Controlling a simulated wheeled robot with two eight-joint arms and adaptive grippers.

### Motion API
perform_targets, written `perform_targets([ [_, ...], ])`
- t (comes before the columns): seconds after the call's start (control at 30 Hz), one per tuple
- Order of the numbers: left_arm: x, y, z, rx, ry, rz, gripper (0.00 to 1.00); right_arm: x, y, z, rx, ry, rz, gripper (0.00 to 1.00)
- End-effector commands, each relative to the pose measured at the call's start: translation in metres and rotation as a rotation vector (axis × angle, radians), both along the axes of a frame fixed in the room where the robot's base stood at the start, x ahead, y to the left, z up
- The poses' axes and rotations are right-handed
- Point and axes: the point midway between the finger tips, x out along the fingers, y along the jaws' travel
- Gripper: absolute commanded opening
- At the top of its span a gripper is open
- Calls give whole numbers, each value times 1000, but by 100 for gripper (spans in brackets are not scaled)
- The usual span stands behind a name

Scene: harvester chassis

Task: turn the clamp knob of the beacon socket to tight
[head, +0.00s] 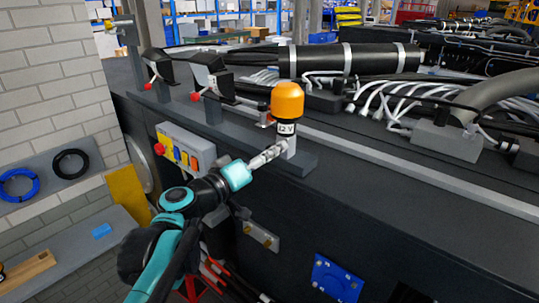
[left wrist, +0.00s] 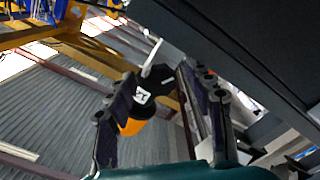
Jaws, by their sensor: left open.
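The orange beacon (head: 287,101) with a black band and a white "12 V" label stands upright on its grey socket (head: 290,146), near the edge of the dark chassis. My left gripper (head: 275,153) reaches in from the left, its fingertips at the socket just below the beacon. In the left wrist view the beacon (left wrist: 133,125) appears tilted, partly behind one finger of the open left gripper (left wrist: 158,80). I cannot make out the clamp knob; the fingers may hide it. Whether they touch it, I cannot tell. My right gripper is not in view.
Two black lamp-like units with red knobs (head: 195,97) stand left of the beacon. A grey control box (head: 185,150) with coloured switches is on the chassis side, close to my left arm. Cable bundles and a thick black tube (head: 350,60) lie behind.

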Motion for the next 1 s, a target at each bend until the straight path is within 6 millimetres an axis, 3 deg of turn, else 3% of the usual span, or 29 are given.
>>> perform_targets([
  [0.17,-11,9,0,-1,0,2,52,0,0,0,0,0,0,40],
  [0.6,-82,61,0,0,1,5,52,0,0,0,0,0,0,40],
  [0.8,-96,70,0,0,0,1,52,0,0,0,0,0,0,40],
  [1.0,-97,71,0,0,0,0,52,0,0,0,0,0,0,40],
])
